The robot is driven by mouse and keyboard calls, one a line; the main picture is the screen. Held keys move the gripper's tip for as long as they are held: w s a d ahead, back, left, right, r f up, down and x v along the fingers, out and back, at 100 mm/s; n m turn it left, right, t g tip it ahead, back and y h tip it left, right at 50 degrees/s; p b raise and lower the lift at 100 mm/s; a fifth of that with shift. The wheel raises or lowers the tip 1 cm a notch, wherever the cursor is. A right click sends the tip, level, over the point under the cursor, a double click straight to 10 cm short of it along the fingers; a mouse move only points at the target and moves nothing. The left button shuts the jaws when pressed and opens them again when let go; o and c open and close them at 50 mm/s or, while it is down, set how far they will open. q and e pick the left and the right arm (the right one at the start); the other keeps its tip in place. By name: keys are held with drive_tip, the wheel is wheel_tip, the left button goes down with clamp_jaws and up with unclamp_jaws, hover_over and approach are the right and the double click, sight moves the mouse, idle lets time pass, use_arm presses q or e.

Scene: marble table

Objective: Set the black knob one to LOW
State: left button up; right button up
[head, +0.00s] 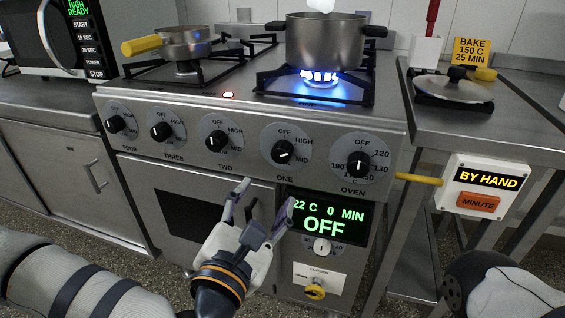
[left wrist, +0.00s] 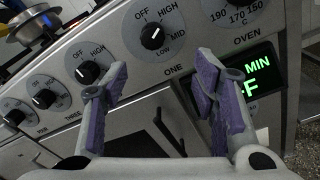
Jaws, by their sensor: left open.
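The black knob one (head: 283,152) is on the front panel of the stove, above the label ONE. It also shows in the left wrist view (left wrist: 152,35), with OFF, HIGH, MID and LOW around it. My left gripper (head: 264,198) is open and empty, in front of the stove below knob one. In the left wrist view its fingers (left wrist: 162,72) stand apart just below the knob, not touching it.
A pot (head: 325,42) stands over a lit blue burner (head: 320,76). Knob two (head: 216,143) and the oven knob (head: 358,163) flank knob one. The oven display (head: 325,222) reads OFF. A yellow rod (head: 418,180) sticks out from the BY HAND box (head: 487,172).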

sight(280, 157)
use_arm(q)
drive_tip(key=x, duration=1.2)
drive_tip(key=shift+w+a+r, duration=0.25)
drive_tip(key=shift+a+r, duration=0.1)
drive_tip(key=c, duration=1.2)
